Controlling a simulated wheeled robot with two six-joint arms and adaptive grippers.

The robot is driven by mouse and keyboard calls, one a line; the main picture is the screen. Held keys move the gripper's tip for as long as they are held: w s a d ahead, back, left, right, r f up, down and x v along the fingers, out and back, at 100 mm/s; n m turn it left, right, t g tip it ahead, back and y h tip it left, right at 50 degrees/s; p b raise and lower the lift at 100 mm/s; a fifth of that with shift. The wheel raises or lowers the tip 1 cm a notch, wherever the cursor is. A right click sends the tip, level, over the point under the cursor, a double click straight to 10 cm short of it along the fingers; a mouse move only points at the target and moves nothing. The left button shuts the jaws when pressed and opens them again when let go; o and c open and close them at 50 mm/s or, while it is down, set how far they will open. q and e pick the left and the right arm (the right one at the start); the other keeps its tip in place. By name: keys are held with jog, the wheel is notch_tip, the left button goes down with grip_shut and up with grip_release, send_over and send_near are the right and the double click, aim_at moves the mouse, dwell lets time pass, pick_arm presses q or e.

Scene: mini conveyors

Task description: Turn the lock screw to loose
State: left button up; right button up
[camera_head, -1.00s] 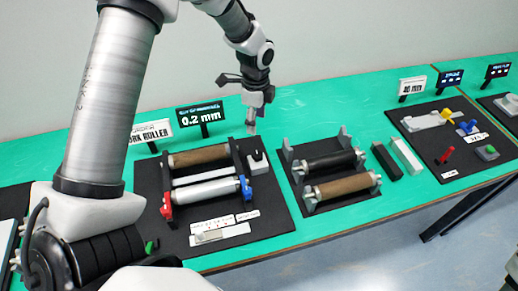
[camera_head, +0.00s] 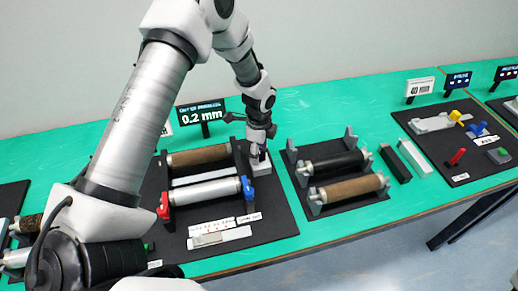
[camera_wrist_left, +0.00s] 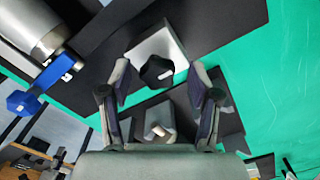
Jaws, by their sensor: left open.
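A black lobed knob with a small white mark, which looks like the lock screw (camera_wrist_left: 157,72), sits on a light grey block (camera_wrist_left: 158,42) in the left wrist view. The block also shows in the head view (camera_head: 261,168), at the right end of the roller stand. My left gripper (camera_head: 257,150) points down over this block and hides most of the knob in the head view. In the left wrist view my left gripper (camera_wrist_left: 160,78) is open, with one finger to either side of the knob. Contact with the knob cannot be told. My right gripper is not in view.
The stand beside the knob holds a brown roller (camera_head: 199,156) and a silver roller (camera_head: 205,192), with a red end piece (camera_head: 164,206) and a blue one (camera_head: 248,189). A second roller stand (camera_head: 314,205) is to the right. A 0.2 mm sign (camera_head: 202,113) stands behind.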

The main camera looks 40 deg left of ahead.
pick_arm(q)
jog(key=shift+s+r, duration=0.1)
jog(key=shift+s, duration=0.05)
jog(key=shift+c, duration=0.3)
jog(key=c, duration=1.1)
jog(key=shift+s+n, duration=0.1)
jog(key=shift+n, duration=0.3)
jog(key=n+p, duration=0.1)
jog(key=n, duration=0.3)
jog(key=shift+s+d+n, duration=0.1)
jog(key=shift+n, duration=0.2)
jog(key=n+p, duration=0.1)
jog(key=n, duration=0.4)
jog(key=shift+s+d, duration=0.1)
jog(key=n+p, duration=0.2)
jog(key=n, duration=0.3)
jog(key=shift+d+n, duration=0.1)
jog(key=shift+n, duration=0.3)
jog(key=n+p, duration=0.1)
jog(key=n, duration=0.4)
jog(key=shift+d+p, duration=0.1)
jog(key=shift+p, duration=0.2)
jog(key=shift+n, duration=0.3)
